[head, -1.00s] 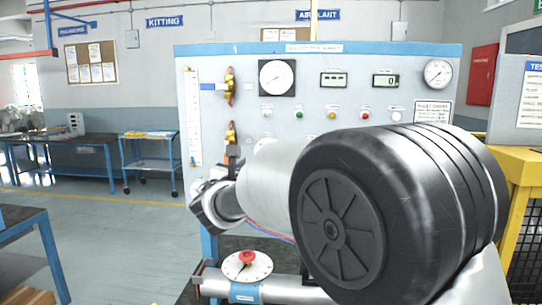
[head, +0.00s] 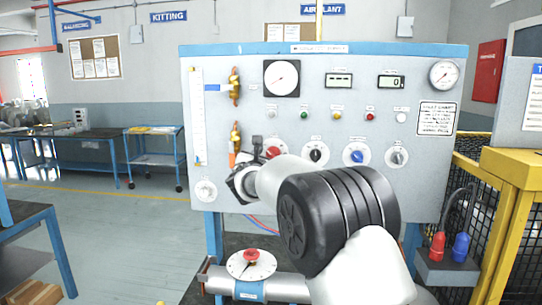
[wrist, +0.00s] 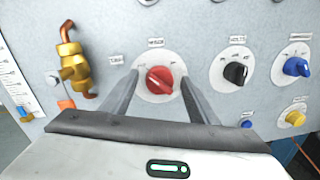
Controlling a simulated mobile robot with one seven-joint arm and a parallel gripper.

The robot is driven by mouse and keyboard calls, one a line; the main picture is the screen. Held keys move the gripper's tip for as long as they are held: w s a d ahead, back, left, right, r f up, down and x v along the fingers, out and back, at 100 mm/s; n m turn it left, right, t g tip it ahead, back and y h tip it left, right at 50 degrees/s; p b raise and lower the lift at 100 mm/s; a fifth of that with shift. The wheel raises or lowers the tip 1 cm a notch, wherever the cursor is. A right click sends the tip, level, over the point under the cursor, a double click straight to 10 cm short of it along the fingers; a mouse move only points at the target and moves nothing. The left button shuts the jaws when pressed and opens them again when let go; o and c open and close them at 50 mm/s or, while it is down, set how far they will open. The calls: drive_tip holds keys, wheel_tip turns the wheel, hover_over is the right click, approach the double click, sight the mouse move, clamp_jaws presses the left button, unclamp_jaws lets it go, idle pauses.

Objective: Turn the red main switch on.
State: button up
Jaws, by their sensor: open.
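The red main switch (wrist: 160,80) is a rotary knob on a round white plate on the grey panel. In the wrist view its grip bar slants from upper left to lower right; its label is too small to read. In the head view the red switch (head: 273,149) shows above my arm, its lower part hidden. My gripper (wrist: 158,77) is open, its two fingers to the left and right of the switch in the wrist view. I cannot tell whether the tips reach the knob's depth. In the head view my gripper (head: 260,144) is at the panel, mostly hidden behind my wrist.
A black knob (wrist: 236,72) and a blue knob (wrist: 296,67) are right of the switch. A brass valve (wrist: 74,62) with a copper pipe stands out at left. A red button (head: 251,256) on a white dial sits low in front. A yellow frame (head: 505,185) stands at right.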

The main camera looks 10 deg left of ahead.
drive_tip(key=shift+c, duration=0.2)
drive_tip(key=c, duration=1)
drive_tip(key=shift+m+b, duration=0.3)
drive_tip(key=shift+b, duration=0.2)
drive_tip(key=m+b, duration=0.2)
drive_tip(key=b, duration=0.1)
drive_tip(key=shift+f+m+b, duration=0.15)
drive_tip(key=shift+m+b, duration=0.15)
drive_tip(key=m+b, duration=0.5)
drive_tip(key=shift+d, duration=0.2)
drive_tip(key=m+y+b, duration=0.1)
drive_tip(key=m+b, duration=0.3)
drive_tip(key=m, duration=0.1)
drive_tip(key=shift+d+g, duration=0.1)
drive_tip(key=shift+g, duration=0.3)
drive_tip(key=shift+m+y+b, duration=0.3)
drive_tip(key=shift+m+b, duration=0.8)
drive_tip(key=shift+m, duration=0.7)
drive_tip(key=shift+s+r, duration=0.1)
drive_tip(key=shift+r, duration=0.1)
